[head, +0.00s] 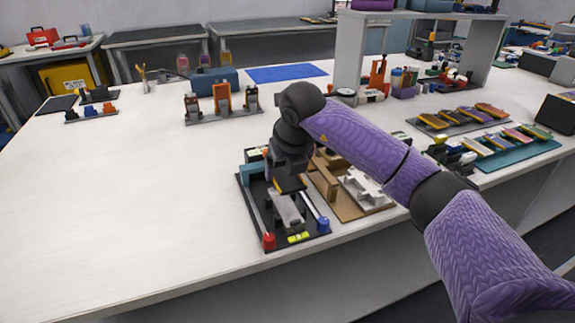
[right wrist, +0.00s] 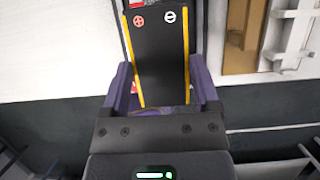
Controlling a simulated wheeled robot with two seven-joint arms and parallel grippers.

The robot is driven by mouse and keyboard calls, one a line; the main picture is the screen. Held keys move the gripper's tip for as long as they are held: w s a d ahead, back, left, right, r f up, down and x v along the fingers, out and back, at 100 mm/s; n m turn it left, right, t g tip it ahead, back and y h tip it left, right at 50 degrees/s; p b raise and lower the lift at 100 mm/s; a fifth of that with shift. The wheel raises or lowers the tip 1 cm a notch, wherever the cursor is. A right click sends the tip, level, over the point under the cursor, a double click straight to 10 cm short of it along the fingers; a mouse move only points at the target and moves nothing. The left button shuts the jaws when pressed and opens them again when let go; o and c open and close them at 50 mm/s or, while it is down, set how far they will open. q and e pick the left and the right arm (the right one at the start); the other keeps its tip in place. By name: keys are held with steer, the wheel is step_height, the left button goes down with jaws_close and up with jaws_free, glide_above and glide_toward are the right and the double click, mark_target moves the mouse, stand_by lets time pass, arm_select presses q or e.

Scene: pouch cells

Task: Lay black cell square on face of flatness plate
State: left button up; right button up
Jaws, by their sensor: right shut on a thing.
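The black cell (right wrist: 157,55) has yellow side edges and red plus and white minus marks at its far end. My right gripper (right wrist: 160,88) is shut on it, a purple finger on each side. In the head view the cell (head: 290,184) shows below my right gripper (head: 291,173), over a dark fixture base (head: 254,208). A grey plate (head: 287,211), which looks like the flatness plate, lies just in front of it on that base. The cell hides the plate's far part, and I cannot tell whether they touch. My left gripper is not in view.
A red knob (head: 268,241), a blue knob (head: 323,225) and a yellow-green level (head: 298,238) line the base's front. A brown board with a white fixture (head: 366,188) stands to the right.

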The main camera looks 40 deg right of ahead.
mark_target(284, 203)
step_height(284, 203, down, 6)
steer(key=b, duration=0.4)
steer(key=shift+f, duration=0.2)
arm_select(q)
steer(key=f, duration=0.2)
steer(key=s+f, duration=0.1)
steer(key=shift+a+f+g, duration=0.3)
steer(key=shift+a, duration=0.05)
arm_select(e)
steer(key=shift+f, duration=0.4)
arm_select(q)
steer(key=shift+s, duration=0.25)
arm_select(e)
steer(key=o, duration=1)
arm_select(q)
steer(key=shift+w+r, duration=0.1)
arm_select(e)
steer(key=shift+r, duration=0.15)
